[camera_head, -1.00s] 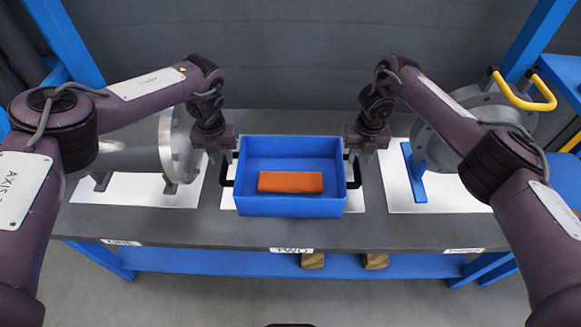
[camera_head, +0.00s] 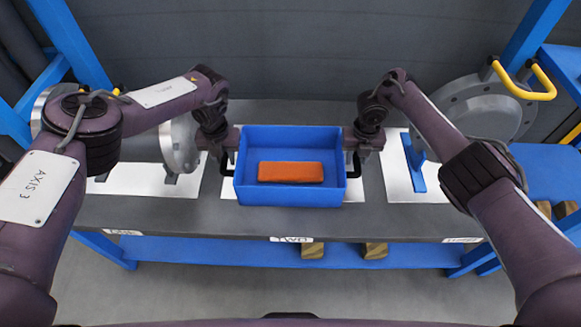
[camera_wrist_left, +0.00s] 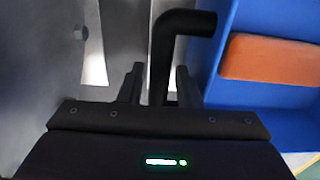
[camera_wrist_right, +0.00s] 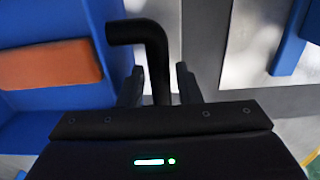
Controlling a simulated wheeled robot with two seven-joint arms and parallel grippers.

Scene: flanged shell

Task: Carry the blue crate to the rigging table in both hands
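The blue crate (camera_head: 290,198) stands on a white mat on the grey table (camera_head: 400,217), with an orange block (camera_head: 290,172) inside it. It has a black handle on each side. My left gripper (camera_head: 228,150) is at the crate's left handle; in the left wrist view its fingers stand apart on either side of that handle (camera_wrist_left: 165,62). My right gripper (camera_head: 352,150) is at the right handle; in the right wrist view its fingers also stand apart around that handle (camera_wrist_right: 156,62). Narrow gaps show beside both handles. I cannot tell which surface is the rigging table.
A grey flanged pipe (camera_head: 180,146) lies on the table's left part. A large flange disc (camera_head: 480,112) stands at the right behind a blue bracket (camera_head: 415,165). Yellow rails (camera_head: 525,90) and blue structure (camera_head: 555,165) are at the far right. Wooden blocks (camera_head: 312,250) sit on the lower blue shelf.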

